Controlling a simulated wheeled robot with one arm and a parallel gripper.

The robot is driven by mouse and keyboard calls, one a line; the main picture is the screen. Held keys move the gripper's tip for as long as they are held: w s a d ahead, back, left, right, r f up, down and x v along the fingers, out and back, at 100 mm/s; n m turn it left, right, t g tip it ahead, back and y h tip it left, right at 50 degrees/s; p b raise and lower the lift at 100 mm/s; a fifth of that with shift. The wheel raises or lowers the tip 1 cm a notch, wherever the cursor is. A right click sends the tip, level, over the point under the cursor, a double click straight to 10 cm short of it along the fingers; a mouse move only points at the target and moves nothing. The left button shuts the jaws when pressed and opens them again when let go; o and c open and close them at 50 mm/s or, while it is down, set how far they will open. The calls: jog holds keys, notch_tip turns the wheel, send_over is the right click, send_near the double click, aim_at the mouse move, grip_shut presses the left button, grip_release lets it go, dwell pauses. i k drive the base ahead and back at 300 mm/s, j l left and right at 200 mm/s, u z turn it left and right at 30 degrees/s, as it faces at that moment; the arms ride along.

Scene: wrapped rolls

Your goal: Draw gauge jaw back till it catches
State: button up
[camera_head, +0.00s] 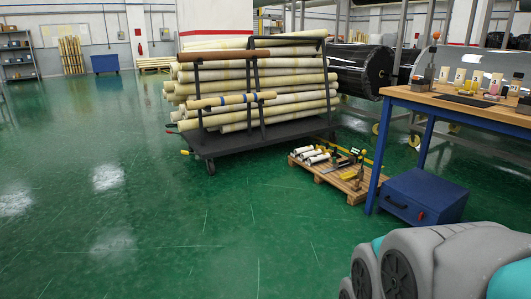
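No gauge jaw can be made out for certain at this distance. A wooden workbench (455,102) with blue legs at the right holds several small items, too small to tell apart fully. A low wooden pallet (327,179) on the floor left of the bench bears white rolls (313,155) and several small tools (350,173); whether one is a gauge is unclear. My gripper is not in view. A grey and teal rounded body at the bottom right looks like part of me.
A dark cart (240,143) stacked with long wrapped rolls (262,72) stands behind the pallet. A blue box (424,196) sits on the floor under the bench. A large black roll (360,70) is behind. The green floor is clear in front and to the left.

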aim_at(334, 162)
jog(key=i, duration=2.4)
jog(key=i+z, duration=0.15)
jog(key=i, duration=0.35)
jog(key=i+j+z, duration=0.15)
jog(key=i, duration=0.35)
jog(key=i+j+z, duration=0.2)
jog(key=i, duration=0.3)
jog(key=i+j+z, duration=0.15)
jog(key=i, duration=0.35)
jog(key=i+j+z, duration=0.4)
jog(key=i+j, duration=0.15)
jog(key=i, duration=0.1)
